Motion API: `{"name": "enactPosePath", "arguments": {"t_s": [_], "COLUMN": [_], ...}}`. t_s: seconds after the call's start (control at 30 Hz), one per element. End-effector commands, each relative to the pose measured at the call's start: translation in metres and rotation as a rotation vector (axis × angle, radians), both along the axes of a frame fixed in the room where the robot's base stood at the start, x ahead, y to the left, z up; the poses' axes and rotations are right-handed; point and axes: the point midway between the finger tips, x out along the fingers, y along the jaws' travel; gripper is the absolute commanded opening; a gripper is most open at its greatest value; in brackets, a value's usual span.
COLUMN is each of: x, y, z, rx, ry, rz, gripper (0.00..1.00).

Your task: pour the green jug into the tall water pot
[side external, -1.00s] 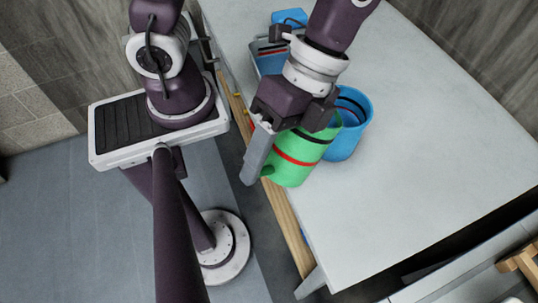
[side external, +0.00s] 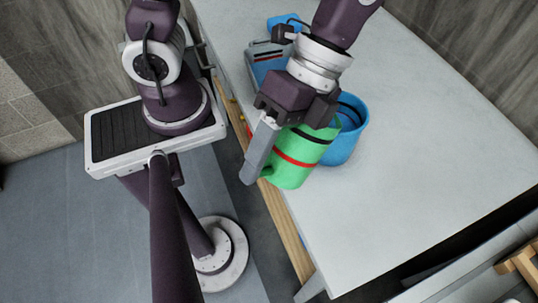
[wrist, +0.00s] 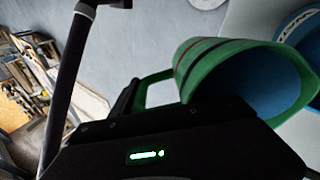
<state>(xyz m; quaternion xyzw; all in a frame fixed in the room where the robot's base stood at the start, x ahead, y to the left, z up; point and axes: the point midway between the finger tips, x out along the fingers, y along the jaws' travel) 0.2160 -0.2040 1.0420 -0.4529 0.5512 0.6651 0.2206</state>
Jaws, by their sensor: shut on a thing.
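The green jug (side external: 302,157), with a black and a red band, is tilted in my gripper (side external: 260,155), which is shut on its handle side. In the wrist view the green jug (wrist: 205,62) shows its green handle (wrist: 158,92) and blue inside; whether it holds anything cannot be told. The tall blue pot (side external: 346,140), with a dark band, stands upright on the table just right of the jug, partly hidden by it. The pot's rim (wrist: 297,22) also shows at the upper right of the wrist view. Whether jug and pot touch cannot be told.
The pale table (side external: 430,150) is clear to the right of the pot. A blue container (side external: 268,62) and a smaller blue thing (side external: 284,21) stand at the far left end, partly behind my arm. The table's wooden front edge (side external: 287,225) runs below the jug.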

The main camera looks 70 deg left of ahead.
Motion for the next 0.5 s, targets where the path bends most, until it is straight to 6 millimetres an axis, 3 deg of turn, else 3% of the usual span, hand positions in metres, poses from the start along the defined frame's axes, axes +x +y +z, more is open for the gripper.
{"name": "enactPosePath", "arguments": {"t_s": [0.5], "x": [0.0033], "y": [0.0012], "z": [0.0050], "rx": [-0.014], "ry": [0.031], "rz": [0.000], "gripper": [0.00]}}
